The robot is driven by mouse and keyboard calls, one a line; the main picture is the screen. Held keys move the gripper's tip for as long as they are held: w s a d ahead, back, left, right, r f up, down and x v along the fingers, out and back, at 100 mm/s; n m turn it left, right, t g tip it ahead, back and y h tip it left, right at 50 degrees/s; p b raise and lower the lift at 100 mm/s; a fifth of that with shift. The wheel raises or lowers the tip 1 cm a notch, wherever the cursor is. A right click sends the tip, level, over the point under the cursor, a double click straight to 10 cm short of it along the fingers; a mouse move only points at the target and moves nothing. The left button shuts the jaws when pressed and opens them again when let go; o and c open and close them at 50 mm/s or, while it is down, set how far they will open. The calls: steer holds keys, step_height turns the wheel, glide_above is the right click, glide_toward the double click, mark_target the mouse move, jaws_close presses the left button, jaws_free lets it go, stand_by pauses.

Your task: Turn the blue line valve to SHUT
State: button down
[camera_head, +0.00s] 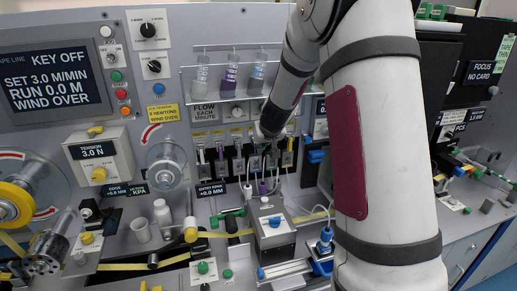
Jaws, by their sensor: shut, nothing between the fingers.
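A row of small line valves or clips (220,152) with yellow and white labels runs along the grey panel, below the flow tubes. I cannot read the labels or tell which one is the blue line valve. My gripper (266,143) is at the right part of this row, close in front of the panel. It is shut and holds nothing. My wrist and gripper hide part of the row, and I cannot tell whether the fingers touch a valve.
Flow tubes (231,72) stand on a rack above the row. A grey coating block (272,237) with hoses stands below. A screen (55,83) reads KEY OFF. My arm blocks the right middle.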

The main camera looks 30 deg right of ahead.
steer(key=shift+w+f, duration=0.15)
steer(key=shift+f, duration=0.1)
stand_by(0.6)
steer(key=shift+w+d+f+b, duration=0.1)
steer(key=shift+w+f+b, duration=0.1)
steer(key=shift+f+b, duration=0.3)
steer(key=shift+w+d+f+b, duration=0.1)
steer(key=shift+w+f+b, duration=0.05)
steer(key=shift+f+b, duration=0.35)
steer(key=shift+r, duration=0.1)
steer(key=shift+w+f+b, duration=0.45)
steer(key=shift+b, duration=0.05)
steer(key=s+a+r+p, duration=0.1)
steer(key=s+r, duration=0.1)
steer(key=s, duration=0.5)
steer(key=shift+a+p, duration=0.4)
steer(key=shift+w, duration=0.1)
